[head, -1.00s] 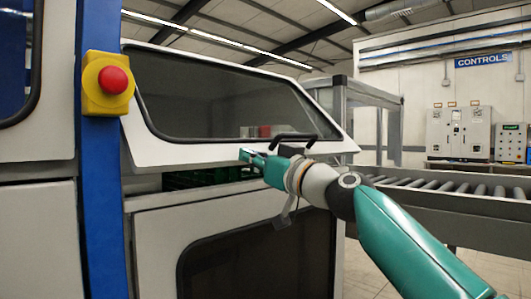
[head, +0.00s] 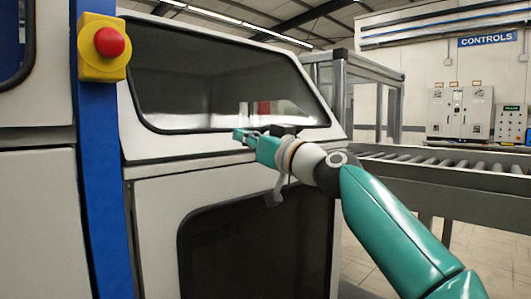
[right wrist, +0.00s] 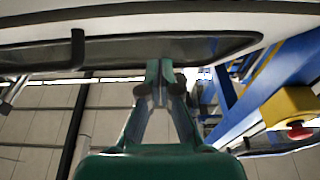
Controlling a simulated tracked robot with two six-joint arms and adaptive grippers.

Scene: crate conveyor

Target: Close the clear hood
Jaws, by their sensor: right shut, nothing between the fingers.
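The clear hood (head: 150,146) has a white frame around a tinted window. In the head view it sits down on the white machine body, with only a thin seam along its lower edge. My right gripper (head: 240,134) is shut and empty in front of the hood's lower edge. The dark handle (head: 284,130) is mostly hidden behind my right wrist. In the right wrist view the shut fingertips (right wrist: 159,76) are together below the hood's dark window, and a dark handle (right wrist: 77,50) is to their left. Contact with the hood cannot be told. My left gripper is not in view.
A red emergency button on a yellow box (head: 104,45) is mounted on the blue post (head: 103,190) left of the hood. A roller conveyor (head: 440,168) runs off to the right. Control cabinets (head: 460,112) stand at the back wall.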

